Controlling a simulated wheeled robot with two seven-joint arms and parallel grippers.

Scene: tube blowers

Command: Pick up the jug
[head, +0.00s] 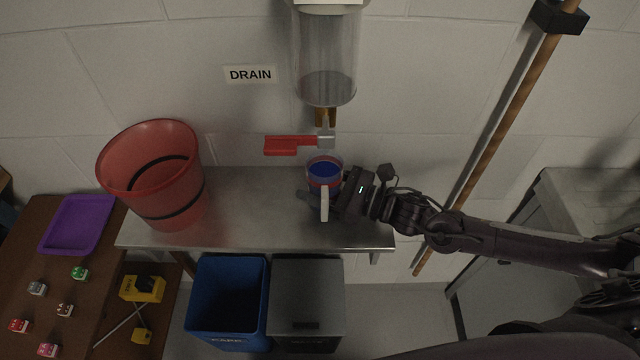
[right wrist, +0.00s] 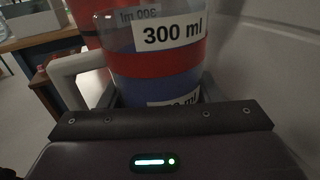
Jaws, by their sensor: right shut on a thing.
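The jug (head: 323,165) is clear with a red band, blue contents and a white handle, and stands upright under the spout of the wall cylinder. In the right wrist view the jug (right wrist: 155,65) fills the middle, with a "300 ml" label and its handle to the left. My right gripper (head: 327,190) reaches in from the right and is shut on the jug, with a finger on each side of it. I cannot tell whether the jug's base touches the metal shelf (head: 245,225). My left gripper is not in view.
A clear cylinder (head: 326,50) with a red lever (head: 282,145) hangs just above the jug. A red bucket (head: 150,165) stands on the shelf's left. Blue (head: 230,300) and grey (head: 308,290) bins stand below. A wooden pole (head: 500,130) leans at right.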

